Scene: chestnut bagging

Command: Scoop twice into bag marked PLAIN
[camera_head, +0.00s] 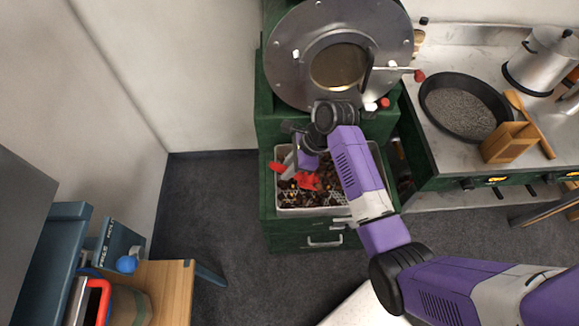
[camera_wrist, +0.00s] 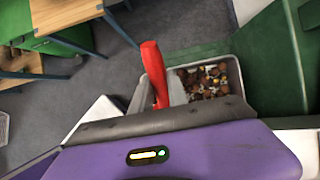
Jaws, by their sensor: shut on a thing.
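My gripper (camera_head: 296,168) is over the left part of a pale-rimmed tray (camera_head: 327,209) in a green cabinet. It is shut on a red scoop (camera_head: 308,180), whose red handle (camera_wrist: 153,72) stands between the grey fingers in the wrist view. The scoop's bowl is mostly hidden, so I cannot tell whether it is loaded. Brown chestnuts (camera_head: 326,198) lie in the tray; they also show in the wrist view (camera_wrist: 205,80). I cannot make out a bag marked PLAIN.
A round metal drum front (camera_head: 290,55) stands above the tray. A dark pan (camera_head: 462,108) and a wooden box (camera_head: 508,143) are on the counter at right. A wooden table (camera_head: 168,285) with a blue stand (camera_head: 118,243) is at lower left. Grey floor lies between.

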